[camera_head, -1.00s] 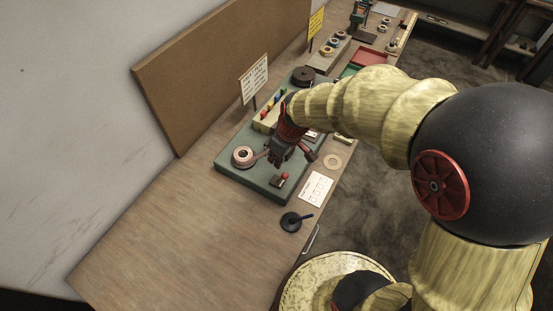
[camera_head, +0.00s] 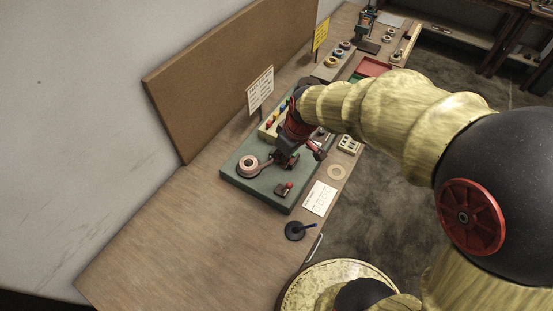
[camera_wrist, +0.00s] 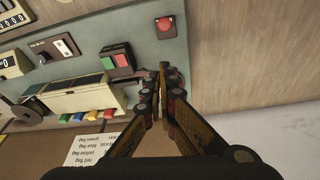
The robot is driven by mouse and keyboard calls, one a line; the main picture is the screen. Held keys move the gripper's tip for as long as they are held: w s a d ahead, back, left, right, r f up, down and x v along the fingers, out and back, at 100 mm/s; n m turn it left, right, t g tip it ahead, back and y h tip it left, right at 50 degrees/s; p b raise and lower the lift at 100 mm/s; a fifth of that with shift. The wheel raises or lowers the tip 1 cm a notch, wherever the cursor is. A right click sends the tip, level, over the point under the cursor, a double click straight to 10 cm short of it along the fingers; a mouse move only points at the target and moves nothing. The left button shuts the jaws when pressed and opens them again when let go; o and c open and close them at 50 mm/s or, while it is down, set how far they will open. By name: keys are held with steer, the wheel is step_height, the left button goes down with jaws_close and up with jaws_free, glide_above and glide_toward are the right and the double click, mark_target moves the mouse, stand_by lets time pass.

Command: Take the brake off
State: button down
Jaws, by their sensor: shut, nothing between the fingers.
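My gripper (camera_head: 279,166) is low over the green machine plate (camera_head: 245,184), just right of the pinkish tape roll (camera_head: 248,166) in the head view. Its fingers (camera_wrist: 164,68) are together and empty in the wrist view. A small dark block with a red knob (camera_head: 284,189) sits at the plate's near corner. No part is clearly marked as the brake. My gripper hides part of the plate, and the tape roll is hidden in the wrist view.
A green and red push-button box (camera_wrist: 118,58) is close beside the fingers. A block with coloured keys (camera_wrist: 84,98) and a sign (camera_head: 260,90) stand along the back. A card (camera_head: 319,198) and black round stand (camera_head: 294,231) lie in front. The near table (camera_head: 185,235) is clear.

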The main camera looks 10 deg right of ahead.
steer(key=shift+s+d+r+p, duration=0.2)
steer(key=shift+s+d+r, duration=0.55)
steer(key=shift+r, duration=0.15)
steer(key=shift+s+d+r+p, duration=0.15)
steer(key=shift+s+d+r, duration=0.45)
steer(key=shift+s+r, duration=0.2)
